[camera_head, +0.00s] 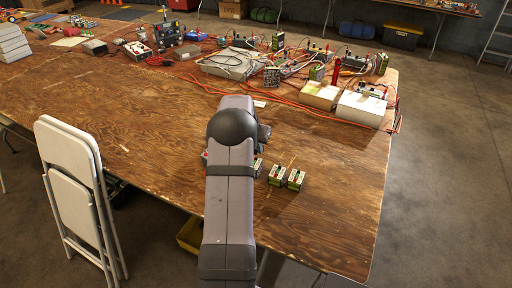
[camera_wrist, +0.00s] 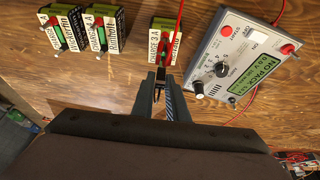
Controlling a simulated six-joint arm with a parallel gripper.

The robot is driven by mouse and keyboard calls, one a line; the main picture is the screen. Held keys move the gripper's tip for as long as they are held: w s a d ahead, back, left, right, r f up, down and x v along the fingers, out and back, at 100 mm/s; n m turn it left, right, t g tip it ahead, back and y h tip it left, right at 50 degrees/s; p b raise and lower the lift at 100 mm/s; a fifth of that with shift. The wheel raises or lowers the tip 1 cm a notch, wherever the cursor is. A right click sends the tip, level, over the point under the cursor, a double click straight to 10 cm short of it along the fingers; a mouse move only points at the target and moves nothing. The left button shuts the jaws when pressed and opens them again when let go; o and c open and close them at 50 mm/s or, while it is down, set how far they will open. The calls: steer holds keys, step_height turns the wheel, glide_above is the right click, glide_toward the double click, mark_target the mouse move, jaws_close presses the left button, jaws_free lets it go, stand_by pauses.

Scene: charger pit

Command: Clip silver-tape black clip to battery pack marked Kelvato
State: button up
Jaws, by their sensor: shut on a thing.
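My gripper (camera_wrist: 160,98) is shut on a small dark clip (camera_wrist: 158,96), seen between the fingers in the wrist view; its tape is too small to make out. Right in front of the fingertips stands a battery pack (camera_wrist: 164,40), green and black with a white label. Two similar packs, a middle one (camera_wrist: 102,28) and a left one (camera_wrist: 64,28), stand to the left. I cannot read the name Kelvato on any label. In the head view two packs (camera_head: 296,179) (camera_head: 277,175) show right of my arm, which hides my gripper.
A grey charger box (camera_wrist: 228,68) with knobs and a display reading "NO PACK" lies close right of my gripper. Red leads (camera_wrist: 178,20) run by the packs. White boxes (camera_head: 361,108) and cluttered electronics fill the table's far side. Bare wood (camera_head: 340,190) lies right of the packs.

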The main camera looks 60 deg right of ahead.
stand_by(0.3)
steer(key=o, duration=0.9)
steer(key=shift+o, duration=0.9)
steer(key=shift+r+p, duration=2.55)
steer(key=shift+r, duration=1.15)
